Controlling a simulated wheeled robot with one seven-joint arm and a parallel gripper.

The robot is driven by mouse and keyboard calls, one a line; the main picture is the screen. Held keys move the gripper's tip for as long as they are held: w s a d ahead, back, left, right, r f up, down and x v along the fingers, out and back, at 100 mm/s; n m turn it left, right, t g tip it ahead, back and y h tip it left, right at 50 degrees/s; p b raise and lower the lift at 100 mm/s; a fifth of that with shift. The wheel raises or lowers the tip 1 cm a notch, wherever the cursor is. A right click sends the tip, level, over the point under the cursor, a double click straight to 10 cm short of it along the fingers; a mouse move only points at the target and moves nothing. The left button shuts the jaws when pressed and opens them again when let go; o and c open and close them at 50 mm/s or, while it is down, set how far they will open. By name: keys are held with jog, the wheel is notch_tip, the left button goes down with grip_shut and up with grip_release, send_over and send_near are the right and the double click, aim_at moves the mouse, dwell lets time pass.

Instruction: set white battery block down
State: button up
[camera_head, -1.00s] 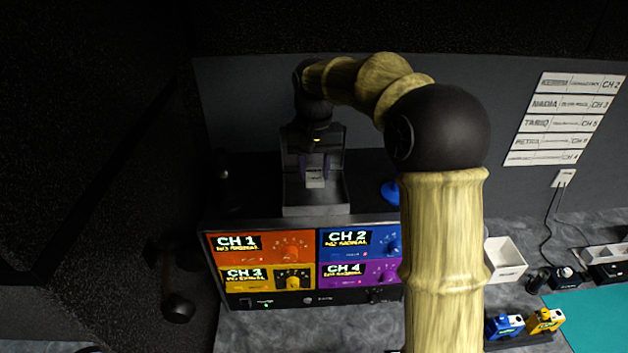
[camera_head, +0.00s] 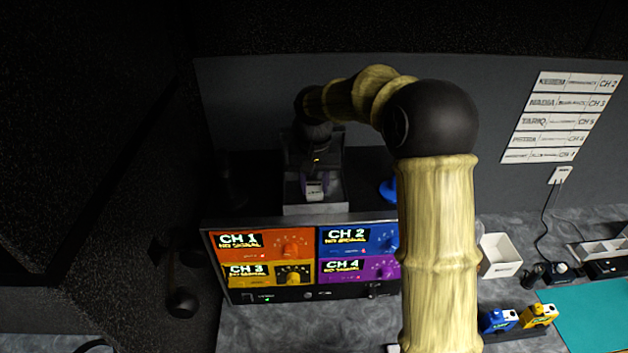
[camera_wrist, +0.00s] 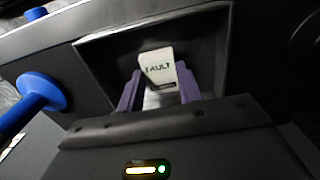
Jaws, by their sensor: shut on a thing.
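The white battery block (camera_wrist: 158,68), with dark lettering that looks like "FAULT", is between the two purple fingers of my gripper (camera_wrist: 158,88) in the wrist view. My gripper is shut on it. In the head view the block (camera_head: 314,191) shows small and pale below my dark wrist, over a grey open-fronted holder (camera_head: 315,209) on top of the channel rack. In the wrist view the block is in front of or within the holder's dark recess (camera_wrist: 100,60). I cannot tell whether its underside touches anything.
The rack (camera_head: 300,262) has orange, blue, yellow and purple channel panels. A blue knob-like thing (camera_wrist: 40,95) stands beside the holder. A white bin (camera_head: 500,255), blue and yellow blocks (camera_head: 518,319) and a teal mat (camera_head: 590,315) are at the right.

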aim_at(314, 190)
jog(key=shift+f, duration=0.1)
jog(key=o, duration=1)
notch_tip(314, 190, up, 12)
jog(key=shift+r+b, duration=0.15)
jog(key=shift+b, duration=0.8)
jog(key=shift+n+t, duration=0.3)
jog(key=shift+t, duration=0.3)
jog(key=s+d+f, duration=0.2)
jog(key=f, duration=0.1)
jog(key=s+d+f, duration=0.1)
jog(key=s+f, duration=0.2)
jog(key=s+d+f, duration=0.2)
jog(key=s+f, duration=0.1)
jog(key=f, duration=0.1)
jog(key=shift+s+d, duration=0.15)
jog(key=shift+d, duration=0.2)
jog(key=shift+t, duration=0.7)
jog(key=s+d+f, duration=0.2)
jog(key=s, duration=0.2)
jog(key=s+d+f, duration=0.1)
jog(key=s+f, duration=0.2)
jog(key=s, duration=0.2)
jog(key=s+d+f, duration=0.2)
jog(key=s+f, duration=0.1)
jog(key=s, duration=0.1)
jog(key=shift+s+d+f, duration=0.2)
jog(key=shift+s+d, duration=0.15)
jog(key=shift+s, duration=0.05)
